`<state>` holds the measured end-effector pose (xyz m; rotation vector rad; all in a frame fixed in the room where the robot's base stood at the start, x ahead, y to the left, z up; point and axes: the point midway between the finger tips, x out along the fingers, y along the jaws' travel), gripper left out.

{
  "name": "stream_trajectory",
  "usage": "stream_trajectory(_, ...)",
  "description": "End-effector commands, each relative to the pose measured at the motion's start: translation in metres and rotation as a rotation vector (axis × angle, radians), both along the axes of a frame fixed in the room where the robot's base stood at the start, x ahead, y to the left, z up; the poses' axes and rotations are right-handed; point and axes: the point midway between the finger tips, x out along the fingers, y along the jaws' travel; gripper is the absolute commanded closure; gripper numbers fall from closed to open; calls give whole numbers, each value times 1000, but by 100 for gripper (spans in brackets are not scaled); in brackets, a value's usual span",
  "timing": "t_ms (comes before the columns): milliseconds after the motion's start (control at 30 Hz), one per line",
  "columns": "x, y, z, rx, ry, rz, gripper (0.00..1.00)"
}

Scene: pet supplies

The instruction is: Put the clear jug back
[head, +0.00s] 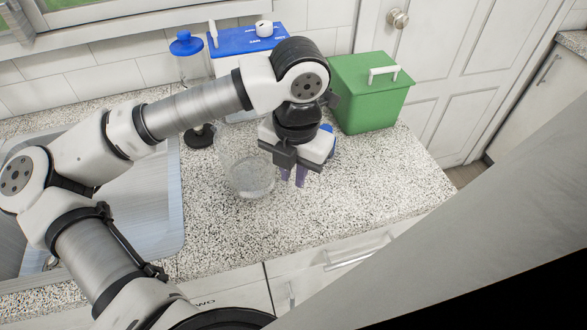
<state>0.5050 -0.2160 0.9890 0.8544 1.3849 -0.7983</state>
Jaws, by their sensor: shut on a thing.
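The clear jug (250,178) is at the middle of the speckled counter, just left of my gripper. It looks roughly upright; its see-through walls are faint, and I cannot tell whether its base touches the counter. My gripper (293,178) points down at the jug's right side, its purple fingertips partly showing below the dark gripper body. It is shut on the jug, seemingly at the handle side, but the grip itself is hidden.
A green lidded box (365,100) stands at the back right. The sink (150,205) lies left. The counter's front right is clear.

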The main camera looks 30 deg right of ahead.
Motion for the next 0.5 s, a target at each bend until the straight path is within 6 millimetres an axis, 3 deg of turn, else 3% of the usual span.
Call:
stream_trajectory(467, 0, 0, -9, -1, -2, 0, 100)
stream_trajectory(500, 0, 0, -8, -1, 0, 0, 79)
